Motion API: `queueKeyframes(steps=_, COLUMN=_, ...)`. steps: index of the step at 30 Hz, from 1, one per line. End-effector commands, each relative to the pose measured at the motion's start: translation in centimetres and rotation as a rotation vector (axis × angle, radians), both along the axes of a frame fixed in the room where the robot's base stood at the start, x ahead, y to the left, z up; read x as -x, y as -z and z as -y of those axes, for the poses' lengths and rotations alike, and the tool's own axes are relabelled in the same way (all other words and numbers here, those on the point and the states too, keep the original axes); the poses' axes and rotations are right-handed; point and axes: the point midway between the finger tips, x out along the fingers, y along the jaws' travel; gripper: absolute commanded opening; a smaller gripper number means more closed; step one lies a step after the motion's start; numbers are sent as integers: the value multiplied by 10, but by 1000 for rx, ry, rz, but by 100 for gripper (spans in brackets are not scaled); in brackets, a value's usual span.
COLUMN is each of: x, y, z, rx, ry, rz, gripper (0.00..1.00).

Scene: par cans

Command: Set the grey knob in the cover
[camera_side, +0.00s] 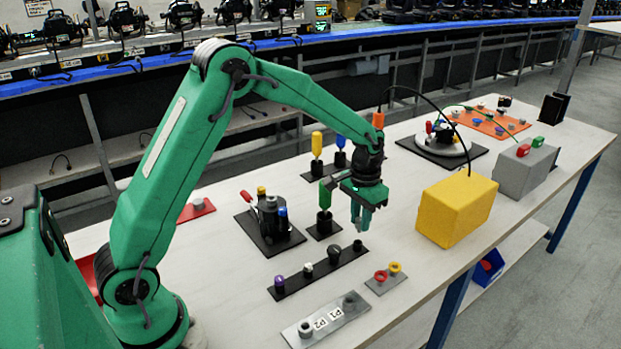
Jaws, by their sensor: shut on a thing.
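My gripper (362,225) hangs fingers-down over the middle of the table, just above the right end of a black strip (322,272). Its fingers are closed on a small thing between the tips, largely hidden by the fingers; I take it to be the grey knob. The strip carries a purple, a white and a black knob, and a dark round piece (357,246) just under the fingertips. A grey plate (328,321) marked P1 and P2, with a round grey fitting at each end, lies in front; it may be the cover, but I cannot be sure.
A green-handled tool (325,194) stands upright close left of my gripper. A yellow box (457,209) with a cable stands to the right. A small grey plate (386,278) holds red and yellow rings. A black base (270,236) with several parts is left.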

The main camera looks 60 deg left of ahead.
Motion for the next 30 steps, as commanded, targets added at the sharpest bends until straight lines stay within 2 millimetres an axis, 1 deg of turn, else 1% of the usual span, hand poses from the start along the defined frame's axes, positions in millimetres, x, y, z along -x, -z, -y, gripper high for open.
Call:
queueKeyframes(steps=9, x=0, y=-11, z=0, rx=0, ry=0, rz=1, gripper=7)
queueKeyframes(steps=24, x=0, y=-15, z=0, rx=0, ry=0, rz=0, gripper=7)
queueKeyframes(steps=26, x=0, y=-18, z=0, rx=0, ry=0, rz=1, gripper=7)
queueKeyframes(steps=30, x=-1, y=-34, z=0, rx=0, ry=0, rz=3, gripper=7)
